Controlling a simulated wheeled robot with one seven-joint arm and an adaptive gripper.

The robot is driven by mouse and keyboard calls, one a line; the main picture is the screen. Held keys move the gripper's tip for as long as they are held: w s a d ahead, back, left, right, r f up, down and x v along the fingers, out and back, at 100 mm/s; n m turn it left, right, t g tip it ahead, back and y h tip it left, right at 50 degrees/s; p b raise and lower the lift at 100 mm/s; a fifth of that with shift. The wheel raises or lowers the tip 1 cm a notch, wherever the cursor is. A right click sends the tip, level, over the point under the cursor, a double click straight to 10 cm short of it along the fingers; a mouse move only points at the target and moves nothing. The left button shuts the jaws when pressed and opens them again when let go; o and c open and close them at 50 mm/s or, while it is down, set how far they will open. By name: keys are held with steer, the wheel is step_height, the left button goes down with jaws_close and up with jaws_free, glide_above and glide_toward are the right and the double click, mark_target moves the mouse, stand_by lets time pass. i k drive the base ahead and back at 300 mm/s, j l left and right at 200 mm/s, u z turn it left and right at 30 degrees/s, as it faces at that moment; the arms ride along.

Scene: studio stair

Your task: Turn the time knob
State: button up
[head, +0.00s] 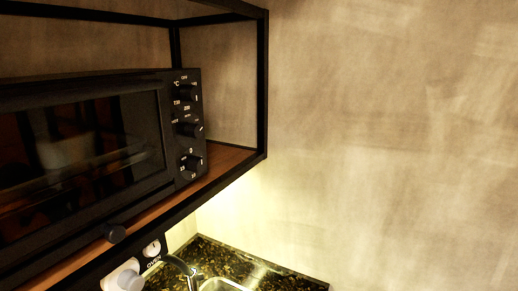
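A black toaster oven (80,150) stands on a wooden shelf at the left of the head view, with its dark glass door shut. Its control panel is at its right end and carries three black knobs in a column. The top knob (186,90) has °C and number marks. The middle knob (189,130) has small marks too blurred to read. The bottom knob (191,163) has a 0 above it and small numbers around it, which look like time marks. I cannot make out its exact setting. My gripper is not in view.
A black metal frame (263,85) surrounds the oven, with its upright right of the panel. Below are a dark speckled counter (300,284), a sink (225,285) and a faucet (178,264). White rounded parts (122,279) show at the lower left. The plain wall at right is clear.

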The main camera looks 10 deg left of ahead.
mark_target(196, 164)
steer(key=u, duration=2)
